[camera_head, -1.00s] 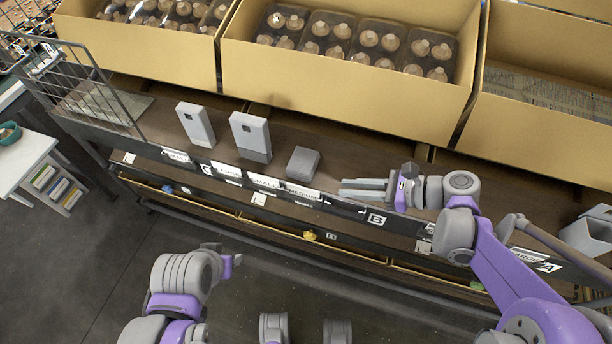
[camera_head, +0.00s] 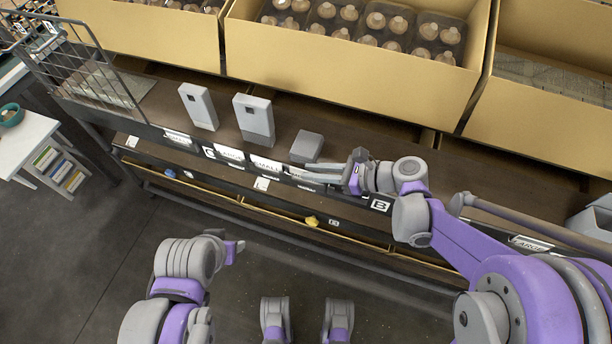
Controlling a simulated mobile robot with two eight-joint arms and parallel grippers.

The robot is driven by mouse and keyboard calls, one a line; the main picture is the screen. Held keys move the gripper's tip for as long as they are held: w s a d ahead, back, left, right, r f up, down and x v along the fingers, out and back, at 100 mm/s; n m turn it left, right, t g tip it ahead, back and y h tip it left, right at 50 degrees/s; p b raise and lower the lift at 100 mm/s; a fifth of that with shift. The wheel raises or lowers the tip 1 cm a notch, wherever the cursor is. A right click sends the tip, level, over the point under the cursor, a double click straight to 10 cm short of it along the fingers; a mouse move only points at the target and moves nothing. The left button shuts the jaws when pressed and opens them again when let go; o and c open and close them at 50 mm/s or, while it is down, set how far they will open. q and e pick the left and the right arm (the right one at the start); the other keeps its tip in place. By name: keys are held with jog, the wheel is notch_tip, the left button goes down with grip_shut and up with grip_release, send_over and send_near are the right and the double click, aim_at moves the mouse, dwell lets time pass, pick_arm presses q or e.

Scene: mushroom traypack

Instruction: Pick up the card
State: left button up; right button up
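Several white label cards sit in a row along the front edge of the shelf, among them one card (camera_head: 230,154) at the left and another card (camera_head: 266,164) nearer the middle. The rightmost card of this row (camera_head: 297,172) lies at the tips of my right gripper (camera_head: 318,173), partly behind the fingers. The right gripper points left, its two fingers apart with a narrow gap; I cannot tell whether they touch the card. My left gripper (camera_head: 236,250) is low, over the floor, well away from the cards; its fingers are not clear.
Grey box-shaped devices stand on the shelf, the low one (camera_head: 307,147) just behind the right fingertips. A wire basket (camera_head: 75,60) is at the left. A white side table (camera_head: 25,140) stands at far left.

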grip_shut()
